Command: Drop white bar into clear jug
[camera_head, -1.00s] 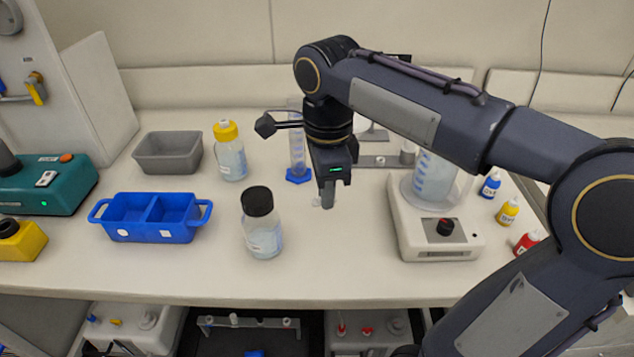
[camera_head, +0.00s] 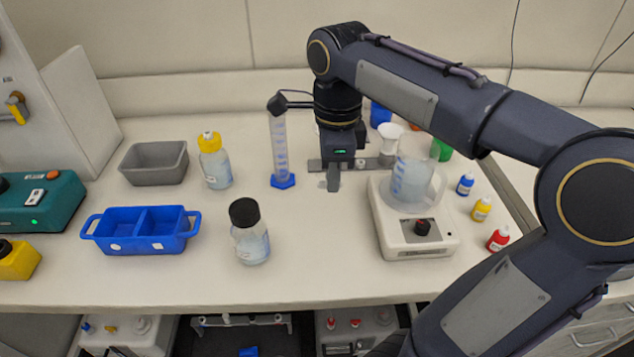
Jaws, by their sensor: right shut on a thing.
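The clear jug (camera_head: 411,182) with blue markings stands on the white stirrer plate (camera_head: 418,243) at the right of the bench. My right gripper (camera_head: 331,184) points down left of the jug, apart from it and above the bench. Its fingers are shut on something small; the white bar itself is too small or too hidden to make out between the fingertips. My left gripper is not in view.
A blue-based measuring cylinder (camera_head: 280,150) stands left of my gripper. A black-capped bottle (camera_head: 250,235), a yellow-capped bottle (camera_head: 214,162), a blue divided tray (camera_head: 147,246) and a grey tub (camera_head: 154,176) are further left. Small blue, yellow (camera_head: 481,209) and red bottles stand right of the stirrer.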

